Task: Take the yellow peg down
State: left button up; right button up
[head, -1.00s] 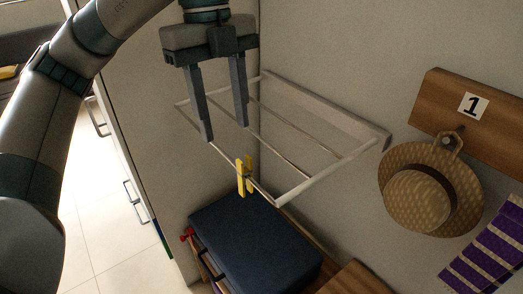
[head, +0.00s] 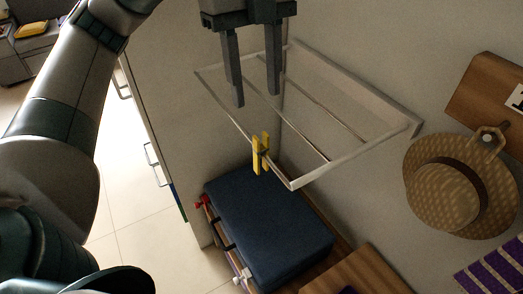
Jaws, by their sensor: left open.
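The yellow peg (head: 260,153) is clipped upright on the front rail of a white wall drying rack (head: 340,171), near the rail's right end. My left gripper (head: 256,99) is open and empty, its two fingers pointing down. In the picture it is above the peg and slightly left of it, over the rack's rails. The fingers look apart from the peg. My right gripper is not in view.
A dark blue case (head: 268,222) lies on a wooden surface below the rack. A cabinet with handles stands at the left, beside open tiled floor (head: 135,210).

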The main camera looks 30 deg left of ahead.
aim_at(262, 148)
pick_arm(q)
jog(key=f+p, duration=0.1)
jog(key=f, duration=0.2)
jog(key=f+p, duration=0.1)
jog(key=f, duration=0.2)
jog(key=d+f+p, duration=0.1)
jog(key=f, duration=0.3)
jog(key=shift+s, duration=0.4)
jog(key=shift+f, duration=0.3)
jog(key=shift+d+f+p, duration=0.1)
jog(key=shift+f+p, duration=0.4)
jog(key=shift+p, duration=0.1)
notch_tip(262, 148, down, 3)
jog(key=shift+d+f+p, duration=0.1)
jog(key=shift+d+p, duration=0.05)
jog(key=shift+p, duration=0.65)
jog(key=shift+d+f, duration=0.1)
jog(key=shift+f, duration=0.4)
grip_shut()
